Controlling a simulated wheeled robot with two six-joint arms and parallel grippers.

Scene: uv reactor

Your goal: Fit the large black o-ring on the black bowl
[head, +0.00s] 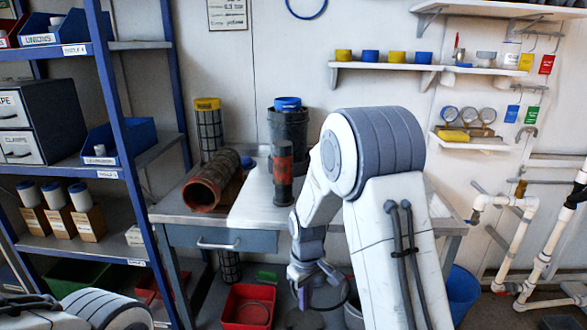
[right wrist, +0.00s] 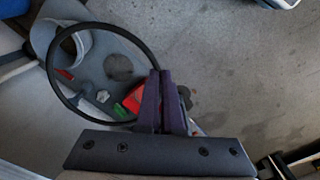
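The large black o-ring (right wrist: 48,68) is a wide thin ring in the right wrist view. My right gripper (right wrist: 160,76) is shut on its right edge, and the ring sticks out to the left in the air. In the head view my right gripper (head: 303,292) hangs low in front of the workbench, its fingers partly hard to make out. A black bowl-like cylinder (head: 290,132) stands upright on the bench, with a blue cap on top; I take it for the black bowl. The ring is well apart from it. My left gripper is out of view.
The workbench (head: 185,215) also holds a rusty pipe (head: 210,183), a dark mesh cylinder (head: 209,130) and a reddish-black cylinder (head: 283,172). A red bin (head: 248,306) stands below. A blue shelf rack (head: 115,130) is at left, white piping (head: 527,235) at right. Open grey floor shows in the right wrist view.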

